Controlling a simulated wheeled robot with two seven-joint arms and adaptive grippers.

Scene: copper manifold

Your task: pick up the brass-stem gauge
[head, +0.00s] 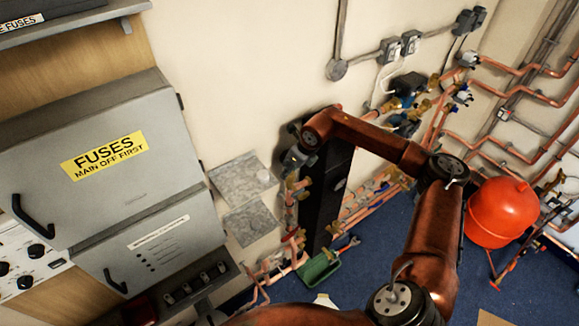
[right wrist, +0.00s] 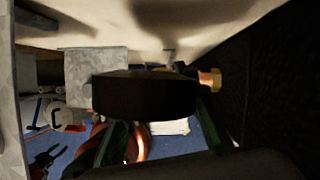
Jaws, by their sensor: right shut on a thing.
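My right arm reaches across the head view, and its gripper (head: 294,160) is at the black upright panel by the wall, small and partly hidden by the wrist. In the right wrist view, a dark round body (right wrist: 145,95), seen nearly edge-on, sits between the two dark green fingers of this gripper (right wrist: 160,128). It looks like the gauge; its dial face is hidden. The gripper is shut on it. A brass fitting (right wrist: 208,78) with a copper end shows beside the right finger; I cannot tell whether it belongs to the gauge. My left gripper is not in view.
The black panel (head: 327,200) stands close to the right gripper. Copper pipes with valves (head: 405,110) run along the wall to the right. Grey fuse cabinets (head: 95,150) are at left. A red round tank (head: 502,212) stands at right. A green tray (head: 318,268) lies below the panel.

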